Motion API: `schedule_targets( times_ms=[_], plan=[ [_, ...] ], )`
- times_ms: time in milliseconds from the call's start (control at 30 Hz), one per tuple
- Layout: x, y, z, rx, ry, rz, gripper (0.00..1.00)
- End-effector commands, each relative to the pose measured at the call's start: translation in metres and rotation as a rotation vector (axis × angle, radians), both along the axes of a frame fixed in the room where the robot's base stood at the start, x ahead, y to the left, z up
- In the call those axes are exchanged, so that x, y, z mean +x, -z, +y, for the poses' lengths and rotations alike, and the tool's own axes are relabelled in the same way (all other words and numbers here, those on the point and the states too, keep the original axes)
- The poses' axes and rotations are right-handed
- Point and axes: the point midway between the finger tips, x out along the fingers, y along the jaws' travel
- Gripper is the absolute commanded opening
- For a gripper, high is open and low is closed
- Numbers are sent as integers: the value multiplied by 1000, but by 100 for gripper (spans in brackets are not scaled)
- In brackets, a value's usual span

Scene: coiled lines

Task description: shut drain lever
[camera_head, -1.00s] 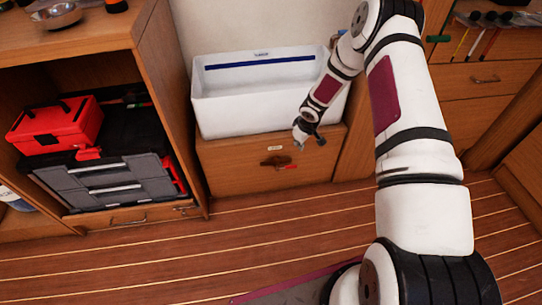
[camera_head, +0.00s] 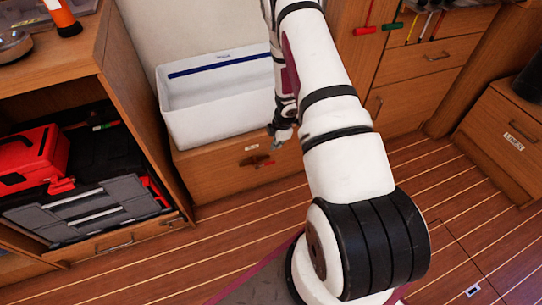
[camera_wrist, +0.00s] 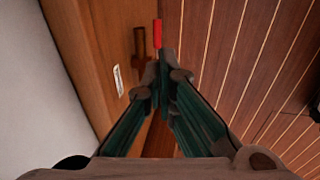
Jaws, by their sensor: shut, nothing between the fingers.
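The drain lever (camera_head: 265,163) is a red handle on a dark bronze valve body (camera_head: 249,160), set in the wooden front below the white bin. The red handle lies roughly level and points right in the head view. In the wrist view the red handle (camera_wrist: 157,34) shows just past my fingertips, beside the bronze body (camera_wrist: 139,45). My gripper (camera_head: 283,136) is shut and empty, just above and right of the lever. In the wrist view its fingertips (camera_wrist: 167,56) are together, close to the lever; I cannot tell if they touch it.
The white bin (camera_head: 215,108) with a blue stripe sits on the wooden box above the lever. A small label (camera_head: 251,148) is above the valve. A cabinet with a red toolbox (camera_head: 32,160) stands left. Drawers (camera_head: 425,62) stand right. The plank floor (camera_head: 420,190) in front is clear.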

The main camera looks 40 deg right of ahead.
Motion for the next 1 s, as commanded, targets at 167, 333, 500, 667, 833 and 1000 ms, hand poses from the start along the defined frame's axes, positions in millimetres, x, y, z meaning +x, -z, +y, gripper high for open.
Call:
schedule_targets(
  times_ms=[167, 333, 500, 667, 833, 1000],
  plan=[
    [4, 25, 1, 1, 1, 2, 0],
    [11, 58, 1, 1, 2, 1, 0],
    [18, 91, 2, 2, 2, 2, 0],
    [24, 115, 2, 0, 1, 0, 0],
    [27, 130, 2, 0, 1, 0, 0],
    [29, 134, 2, -1, 2, -1, 0]
  ],
)
